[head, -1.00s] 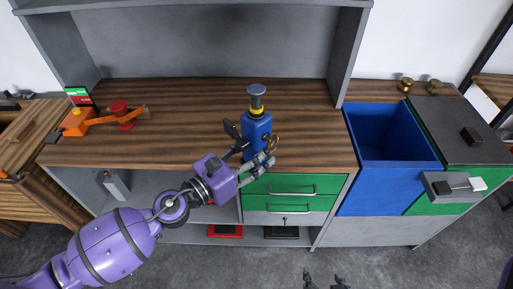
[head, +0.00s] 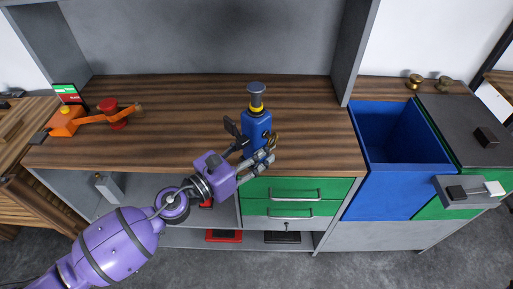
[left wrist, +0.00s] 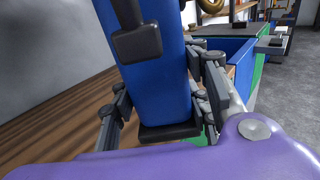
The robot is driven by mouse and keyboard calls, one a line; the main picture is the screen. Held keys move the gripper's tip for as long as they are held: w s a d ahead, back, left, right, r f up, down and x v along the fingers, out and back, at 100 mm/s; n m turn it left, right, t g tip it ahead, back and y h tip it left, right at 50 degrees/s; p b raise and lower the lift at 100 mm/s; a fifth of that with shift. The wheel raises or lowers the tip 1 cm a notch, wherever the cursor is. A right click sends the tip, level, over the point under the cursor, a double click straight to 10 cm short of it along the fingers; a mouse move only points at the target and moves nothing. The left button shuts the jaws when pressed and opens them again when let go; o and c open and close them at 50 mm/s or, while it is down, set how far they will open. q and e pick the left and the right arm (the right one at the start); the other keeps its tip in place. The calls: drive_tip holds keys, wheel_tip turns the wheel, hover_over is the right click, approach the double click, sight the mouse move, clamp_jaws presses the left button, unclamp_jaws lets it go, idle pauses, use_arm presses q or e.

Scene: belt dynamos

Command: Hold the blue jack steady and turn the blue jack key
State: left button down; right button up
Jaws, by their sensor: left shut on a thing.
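The blue jack (head: 257,127) stands upright on the wooden worktop near its front edge, with a yellow band and a dark round cap on top. A brass key (head: 270,139) sticks out at its right side; a brass ring also shows at the top of the left wrist view (left wrist: 211,6). A black part (head: 233,130) juts from the jack's left side. My left gripper (head: 254,157) is shut on the lower part of the jack, with a finger on each side of the blue body (left wrist: 160,90) in the left wrist view. My right gripper is out of view.
An orange device with a red knob (head: 109,105) and a small screen (head: 69,94) stand at the worktop's left. A blue bin (head: 390,190) is at the right. Green drawers (head: 280,188) lie below the worktop. The worktop behind the jack is clear.

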use_arm(q)
drive_tip(key=shift+w+f+b, duration=0.4)
drive_tip(key=shift+w+f, duration=0.05)
drive_tip(key=shift+w, duration=0.15)
drive_tip(key=shift+w+f+b, duration=0.55)
drive_tip(key=shift+w, duration=0.3)
drive_tip(key=shift+w+f+b, duration=1.05)
drive_tip(key=shift+w+f, duration=0.1)
drive_tip(key=shift+w, duration=0.2)
drive_tip(key=shift+w+f+b, duration=1.15)
drive_tip(key=shift+w, duration=0.4)
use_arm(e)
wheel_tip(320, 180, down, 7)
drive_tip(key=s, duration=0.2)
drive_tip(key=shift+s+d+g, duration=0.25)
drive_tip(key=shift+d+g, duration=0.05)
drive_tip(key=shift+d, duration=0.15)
use_arm(q)
drive_tip(key=shift+f, duration=0.1)
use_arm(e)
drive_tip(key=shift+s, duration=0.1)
use_arm(q)
drive_tip(key=shift+f+b, duration=0.35)
drive_tip(key=shift+b, duration=0.05)
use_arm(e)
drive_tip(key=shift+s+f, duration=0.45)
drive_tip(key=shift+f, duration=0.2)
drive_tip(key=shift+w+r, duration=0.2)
